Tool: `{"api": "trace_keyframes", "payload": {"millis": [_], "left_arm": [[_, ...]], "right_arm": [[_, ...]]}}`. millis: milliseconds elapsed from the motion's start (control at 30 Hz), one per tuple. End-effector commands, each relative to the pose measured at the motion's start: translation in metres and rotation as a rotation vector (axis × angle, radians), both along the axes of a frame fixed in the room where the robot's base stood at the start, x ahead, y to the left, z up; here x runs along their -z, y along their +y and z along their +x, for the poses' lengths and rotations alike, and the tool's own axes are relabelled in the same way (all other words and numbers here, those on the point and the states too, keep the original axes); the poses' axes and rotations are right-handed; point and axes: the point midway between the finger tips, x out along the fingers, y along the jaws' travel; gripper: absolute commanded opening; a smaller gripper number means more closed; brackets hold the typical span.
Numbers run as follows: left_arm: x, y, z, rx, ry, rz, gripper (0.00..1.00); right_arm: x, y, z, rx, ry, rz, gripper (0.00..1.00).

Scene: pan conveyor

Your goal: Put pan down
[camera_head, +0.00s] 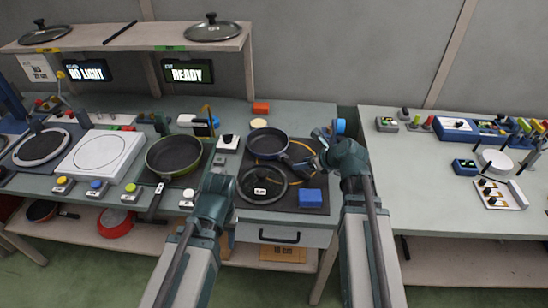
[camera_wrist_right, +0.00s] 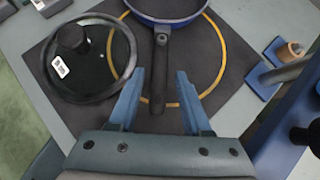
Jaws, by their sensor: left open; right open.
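A blue-rimmed pan (camera_head: 268,142) rests on the dark mat (camera_head: 313,183) with the yellow ring. In the right wrist view the pan (camera_wrist_right: 168,10) is at the top edge, cut off, with its black handle (camera_wrist_right: 159,68) pointing toward me. My right gripper (camera_wrist_right: 157,98) is open, its blue fingers on either side of the handle with gaps. In the head view my right gripper (camera_head: 302,161) is just right of the pan. My left gripper (camera_head: 221,184) is open and empty left of the mat, its fingers hard to make out.
A glass lid (camera_head: 263,187) with a black knob lies on the mat in front of the pan. A blue block (camera_head: 310,198) is at the mat's front right. A second, dark green pan (camera_head: 174,153) stands to the left. A shelf (camera_head: 135,39) holds lids above.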

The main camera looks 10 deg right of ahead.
Motion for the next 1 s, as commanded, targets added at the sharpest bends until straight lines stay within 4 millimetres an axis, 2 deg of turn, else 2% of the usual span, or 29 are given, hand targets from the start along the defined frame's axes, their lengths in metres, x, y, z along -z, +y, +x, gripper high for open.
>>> {"api": "trace_keyframes", "payload": {"millis": [33, 367, 733, 1000], "left_arm": [[0.006, 0.000, 0.000, 0.000, 0.000, 0.000, 0.50], [0.009, 0.000, 0.000, 0.000, 0.000, 0.000, 0.50], [0.042, 0.000, 0.000, 0.001, 0.000, 0.000, 0.50], [0.042, 0.000, 0.000, 0.001, 0.000, 0.000, 0.50]], "right_arm": [[0.006, 0.002, 0.004, -0.001, 0.000, 0.000, 0.49], [0.009, 0.005, 0.008, -0.001, 0.000, -0.001, 0.49], [0.042, 0.019, 0.038, -0.001, 0.001, 0.000, 0.49], [0.042, 0.022, 0.040, -0.001, 0.000, -0.001, 0.49]]}}
